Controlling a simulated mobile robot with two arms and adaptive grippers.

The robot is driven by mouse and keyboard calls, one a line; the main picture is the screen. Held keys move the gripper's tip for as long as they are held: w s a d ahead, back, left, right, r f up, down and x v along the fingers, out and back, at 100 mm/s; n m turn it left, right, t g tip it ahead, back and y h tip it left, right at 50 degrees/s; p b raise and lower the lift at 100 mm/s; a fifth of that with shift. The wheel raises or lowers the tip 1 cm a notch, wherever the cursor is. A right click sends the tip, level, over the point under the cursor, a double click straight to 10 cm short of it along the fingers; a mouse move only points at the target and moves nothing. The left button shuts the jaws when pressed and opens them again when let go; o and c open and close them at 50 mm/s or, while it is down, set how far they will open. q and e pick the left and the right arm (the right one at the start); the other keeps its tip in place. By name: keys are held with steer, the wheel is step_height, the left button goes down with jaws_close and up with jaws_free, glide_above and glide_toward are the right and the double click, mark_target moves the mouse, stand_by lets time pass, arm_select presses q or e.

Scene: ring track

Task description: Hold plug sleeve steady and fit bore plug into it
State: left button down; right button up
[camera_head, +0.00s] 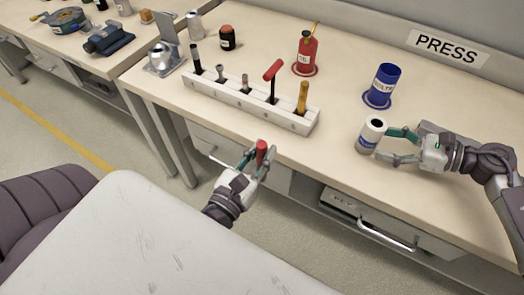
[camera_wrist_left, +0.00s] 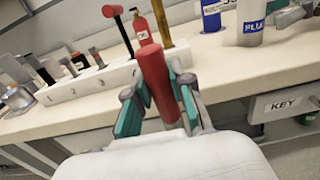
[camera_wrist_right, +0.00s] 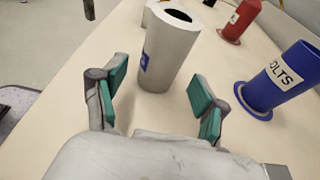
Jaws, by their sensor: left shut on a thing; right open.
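The plug sleeve (camera_head: 371,135) is a pale grey cylinder with a blue label and a dark round bore in its top. It stands upright on the bench near the front edge. In the right wrist view the sleeve (camera_wrist_right: 168,55) is ahead of and between the spread fingers. My right gripper (camera_head: 384,144) is open beside it, with no clear grip on it. My left gripper (camera_head: 260,158) is shut on a red cylinder, the bore plug (camera_head: 262,150), in front of the bench edge. The plug (camera_wrist_left: 155,78) points up between the left fingers; its lower end is partly hidden.
A white numbered rack (camera_head: 290,121) with several tools stands left of the sleeve. A blue bolts container (camera_head: 382,85) and a red bottle (camera_head: 305,54) stand behind. A metal device (camera_head: 162,60) is at the left. The bench front between plug and sleeve is clear.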

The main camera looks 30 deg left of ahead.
mark_target(373, 141)
steer(key=shift+b+x, duration=0.75)
steer(key=shift+x, duration=1.1)
steer(key=c, duration=0.8)
